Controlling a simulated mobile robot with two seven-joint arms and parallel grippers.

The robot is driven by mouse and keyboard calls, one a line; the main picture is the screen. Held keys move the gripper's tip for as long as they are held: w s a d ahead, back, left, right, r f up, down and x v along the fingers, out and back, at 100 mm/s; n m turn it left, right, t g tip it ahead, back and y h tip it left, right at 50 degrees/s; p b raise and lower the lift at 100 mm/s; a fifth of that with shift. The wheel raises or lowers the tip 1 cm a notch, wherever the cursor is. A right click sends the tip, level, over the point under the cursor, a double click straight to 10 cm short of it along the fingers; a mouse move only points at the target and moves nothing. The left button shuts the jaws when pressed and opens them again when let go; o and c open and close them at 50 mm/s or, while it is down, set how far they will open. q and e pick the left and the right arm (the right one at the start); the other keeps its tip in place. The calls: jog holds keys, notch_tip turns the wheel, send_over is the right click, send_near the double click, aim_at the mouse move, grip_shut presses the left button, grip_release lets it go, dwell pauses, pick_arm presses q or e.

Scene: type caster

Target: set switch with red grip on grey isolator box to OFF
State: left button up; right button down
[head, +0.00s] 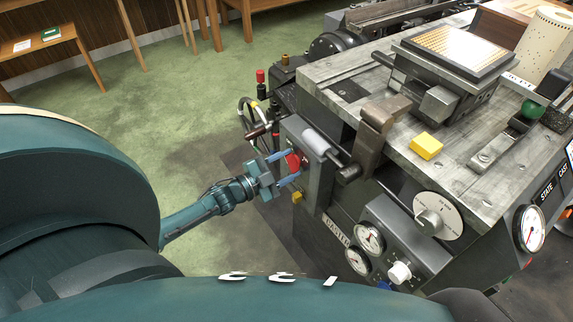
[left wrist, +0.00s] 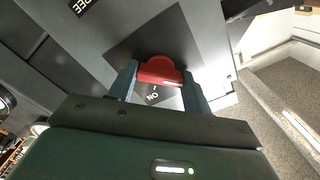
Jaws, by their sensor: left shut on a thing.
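The red grip (head: 294,161) of the switch sits on the front of the grey isolator box (head: 319,176), on the left side of the large machine. In the left wrist view the red grip (left wrist: 159,70) lies on a dark square plate (left wrist: 194,43). A grey label (left wrist: 160,97) reading ON shows beside the grip, upside down in that view. My left gripper (head: 287,168) is shut on the red grip, one finger on each side of it. The label for OFF is not visible. My right gripper is not in view.
A handwheel (head: 246,121) and a red-topped knob (head: 260,77) stand just behind the box. Gauges (head: 369,238) and a dial (head: 437,215) are to the right. Green floor is open at left.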

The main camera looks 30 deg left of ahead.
pick_arm(q)
jog(key=o, duration=1)
jog(key=v, duration=1.3)
jog(key=shift+s+p, duration=0.1)
jog(key=shift+p, duration=0.3)
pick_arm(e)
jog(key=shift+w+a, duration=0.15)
pick_arm(q)
jog(key=shift+r, duration=0.1)
